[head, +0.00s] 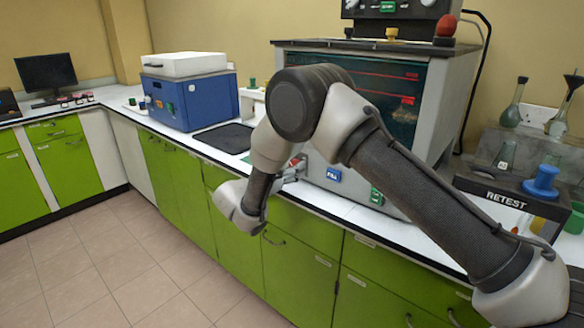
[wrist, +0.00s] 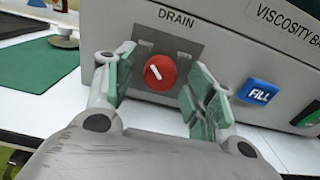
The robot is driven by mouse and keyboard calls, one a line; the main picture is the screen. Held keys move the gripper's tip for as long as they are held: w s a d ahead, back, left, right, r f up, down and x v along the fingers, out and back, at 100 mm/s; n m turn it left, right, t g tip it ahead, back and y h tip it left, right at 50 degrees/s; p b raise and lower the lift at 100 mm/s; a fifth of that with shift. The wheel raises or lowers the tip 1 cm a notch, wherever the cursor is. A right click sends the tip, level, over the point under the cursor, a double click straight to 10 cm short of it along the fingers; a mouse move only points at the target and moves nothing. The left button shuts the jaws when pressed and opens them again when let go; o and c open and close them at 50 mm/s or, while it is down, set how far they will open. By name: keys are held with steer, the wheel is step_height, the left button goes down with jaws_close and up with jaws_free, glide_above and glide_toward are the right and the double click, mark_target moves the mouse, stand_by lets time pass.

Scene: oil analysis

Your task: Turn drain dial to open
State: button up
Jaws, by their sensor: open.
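The drain dial (wrist: 160,73) is a round red knob with a white pointer mark, set on a grey plate (wrist: 187,46) under the word DRAIN. The pointer slants toward the upper left. My gripper (wrist: 165,85) is open in the wrist view, with its green-padded fingers on either side of the dial. I cannot tell whether a finger touches it. In the head view my gripper (head: 290,172) is at the lower front of the viscosity bath cabinet (head: 400,198), and my arm hides part of the cabinet.
A blue FILL button (wrist: 259,91) is right of the dial, with a green button (wrist: 306,114) beyond it. A green mat (wrist: 50,72) lies on the counter at the left. A blue machine (head: 190,98) stands farther left, and a RETEST rack (head: 505,198) stands at the right.

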steer(key=shift+w+d, duration=0.15)
steer(key=shift+w, duration=0.05)
steer(key=c, duration=1)
